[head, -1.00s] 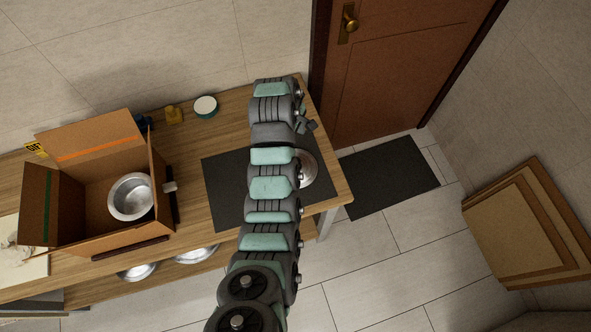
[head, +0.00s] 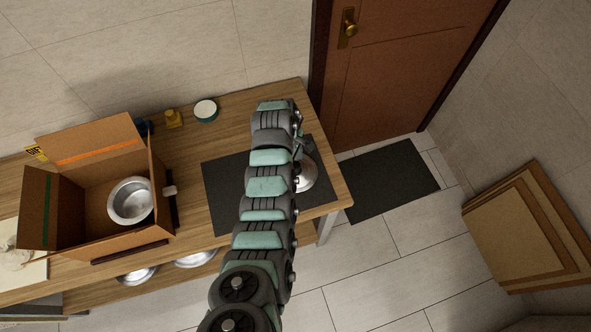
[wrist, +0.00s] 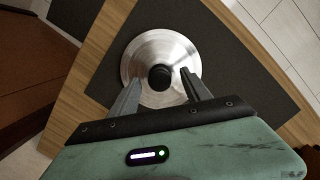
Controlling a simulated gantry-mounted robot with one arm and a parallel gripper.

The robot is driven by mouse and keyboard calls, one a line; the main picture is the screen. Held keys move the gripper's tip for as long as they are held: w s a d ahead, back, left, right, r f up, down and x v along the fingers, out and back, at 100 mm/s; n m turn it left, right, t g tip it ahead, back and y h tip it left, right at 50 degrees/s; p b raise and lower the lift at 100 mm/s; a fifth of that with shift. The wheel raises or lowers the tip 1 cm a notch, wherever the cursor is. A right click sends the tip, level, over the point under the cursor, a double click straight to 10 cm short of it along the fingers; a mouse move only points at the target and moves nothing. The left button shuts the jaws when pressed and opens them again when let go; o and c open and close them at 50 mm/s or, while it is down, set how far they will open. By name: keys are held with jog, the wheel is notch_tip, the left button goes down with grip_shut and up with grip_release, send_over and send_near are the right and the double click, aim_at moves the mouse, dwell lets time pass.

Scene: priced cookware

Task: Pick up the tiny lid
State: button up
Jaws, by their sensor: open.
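The tiny lid (wrist: 147,50) is a round silver metal disc with a black knob (wrist: 160,77) at its centre. It lies on the dark mat (wrist: 220,45) on the table. In the head view the lid (head: 307,176) shows partly beside my arm, near the table's right end. My gripper (wrist: 160,88) is open in the wrist view, its two fingers on either side of the knob and over the lid. I cannot tell how high the fingertips are above the lid. In the head view my gripper (head: 302,152) is partly hidden by my arm.
An open cardboard box (head: 70,198) holding a silver pot (head: 131,200) stands on the table (head: 190,150) at left. Metal cookware (head: 196,258) sits on the lower shelf.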

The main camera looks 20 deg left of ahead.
jog(key=shift+d+f, duration=0.15)
jog(key=shift+f, duration=0.95)
jog(key=shift+c, duration=0.3)
grip_shut()
